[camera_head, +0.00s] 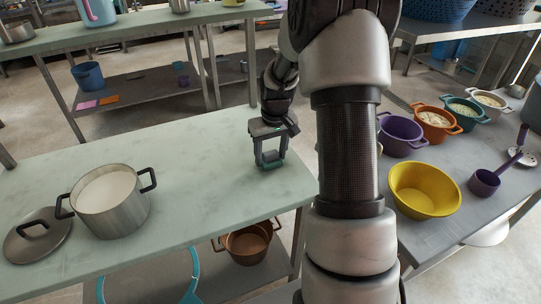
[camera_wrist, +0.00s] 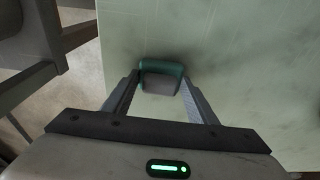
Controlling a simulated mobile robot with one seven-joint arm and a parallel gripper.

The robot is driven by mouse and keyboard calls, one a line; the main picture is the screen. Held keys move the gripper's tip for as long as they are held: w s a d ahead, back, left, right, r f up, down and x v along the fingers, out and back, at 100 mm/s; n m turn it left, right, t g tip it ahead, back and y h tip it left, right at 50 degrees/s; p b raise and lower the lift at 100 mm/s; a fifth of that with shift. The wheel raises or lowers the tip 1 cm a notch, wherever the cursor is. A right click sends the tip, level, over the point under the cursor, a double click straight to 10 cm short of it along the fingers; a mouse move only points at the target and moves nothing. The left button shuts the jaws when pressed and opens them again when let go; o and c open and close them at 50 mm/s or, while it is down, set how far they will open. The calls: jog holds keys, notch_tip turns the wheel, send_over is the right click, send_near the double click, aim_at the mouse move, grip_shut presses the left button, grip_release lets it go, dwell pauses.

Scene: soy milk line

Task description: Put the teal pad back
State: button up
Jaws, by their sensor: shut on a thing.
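The teal pad (camera_head: 271,158) is between the fingertips of my gripper (camera_head: 271,160) at the back right part of the pale green table (camera_head: 180,205). It also shows in the wrist view as a small teal block (camera_wrist: 161,68) with a grey face. My gripper (camera_wrist: 160,82) is shut on it, one finger on each side. The pad is at or just above the tabletop; I cannot tell whether it touches.
A steel pot of white liquid (camera_head: 112,205) and its lid (camera_head: 38,236) stand at the table's left. The right table holds a yellow bowl (camera_head: 424,188), purple pot (camera_head: 400,137) and purple ladle (camera_head: 485,182). A shelf behind carries a pink pad (camera_head: 87,105) and orange pad (camera_head: 109,100).

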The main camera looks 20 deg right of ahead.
aim_at(273, 162)
jog(key=shift+r, duration=0.1)
jog(key=o, duration=1.1)
notch_tip(273, 162, up, 12)
jog(key=s+p, duration=0.1)
jog(key=p, duration=0.1)
jog(key=shift+s, duration=0.4)
